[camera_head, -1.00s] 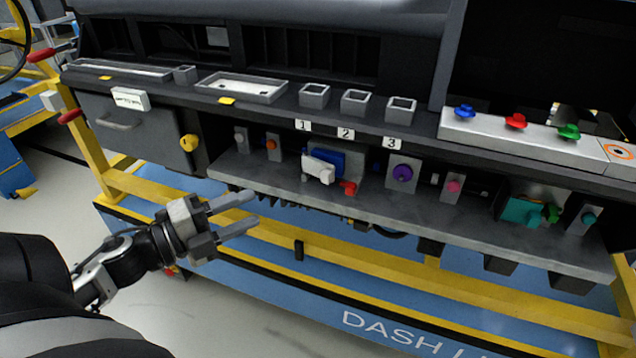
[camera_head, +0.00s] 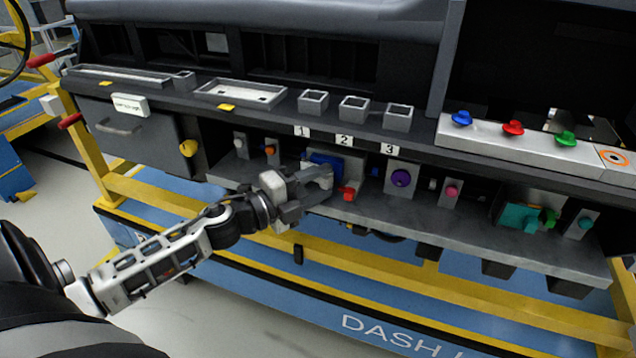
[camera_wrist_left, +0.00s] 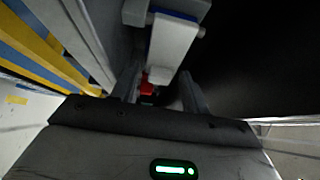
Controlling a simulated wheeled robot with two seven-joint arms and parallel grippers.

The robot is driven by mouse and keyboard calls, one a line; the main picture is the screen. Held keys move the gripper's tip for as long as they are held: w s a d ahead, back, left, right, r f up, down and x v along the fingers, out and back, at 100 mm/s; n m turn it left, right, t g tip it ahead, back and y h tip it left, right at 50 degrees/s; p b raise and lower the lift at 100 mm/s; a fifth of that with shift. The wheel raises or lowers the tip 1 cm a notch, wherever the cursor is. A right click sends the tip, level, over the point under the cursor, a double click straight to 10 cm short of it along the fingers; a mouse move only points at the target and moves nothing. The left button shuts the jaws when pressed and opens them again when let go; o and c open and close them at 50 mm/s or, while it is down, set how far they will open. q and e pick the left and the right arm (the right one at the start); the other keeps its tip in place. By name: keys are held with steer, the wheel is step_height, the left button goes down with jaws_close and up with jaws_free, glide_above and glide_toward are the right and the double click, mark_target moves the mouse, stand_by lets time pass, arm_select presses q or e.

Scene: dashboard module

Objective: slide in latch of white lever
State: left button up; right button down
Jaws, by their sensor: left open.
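The white lever (camera_wrist_left: 172,42) shows between my left gripper's fingers, and a little beyond them, in the left wrist view. In the head view it is mostly hidden by the gripper, beside the blue block (camera_head: 330,162) on the shelf. A red part (camera_head: 348,192) sits right of it and also shows in the left wrist view (camera_wrist_left: 147,88). My left gripper (camera_head: 322,186) is open, with its fingers reaching to the lever from the left. I cannot tell whether a finger touches it. My right gripper is not in view.
A purple knob (camera_head: 401,178) on a grey plate stands to the right, with a pink knob (camera_head: 451,191) beyond. An orange knob (camera_head: 270,149) is at the left. The panel with square sockets (camera_head: 354,107) overhangs the grey shelf (camera_head: 430,220).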

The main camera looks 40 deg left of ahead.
arm_select(q)
steer(key=c, duration=0.8)
steer(key=shift+o, duration=0.2)
steer(key=shift+w+d+r+n+t+y+p, duration=0.1)
steer(key=shift+w+r+n+t+y+p, duration=0.15)
steer(key=shift+y+p, duration=0.25)
steer(key=shift+d+n+t+y+p, duration=0.1)
steer(key=shift+n+t+y+p, duration=0.05)
steer(key=shift+n+y+p, duration=0.25)
steer(key=shift+w+d+f+n+y+p, duration=0.15)
steer(key=shift+n+y, duration=0.1)
steer(key=shift+y, duration=0.15)
steer(key=shift+w+a+n+y+p, duration=0.15)
steer(key=shift+n+y+p, duration=0.1)
steer(key=shift+y, duration=0.15)
steer(key=shift+w+d+f+n+y+p, duration=0.15)
steer(key=shift+n+y, duration=0.1)
steer(key=shift+y, duration=0.15)
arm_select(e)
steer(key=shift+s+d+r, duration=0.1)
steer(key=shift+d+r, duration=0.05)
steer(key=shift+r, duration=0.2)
arm_select(q)
steer(key=o, duration=0.8)
steer(key=shift+c, duration=0.2)
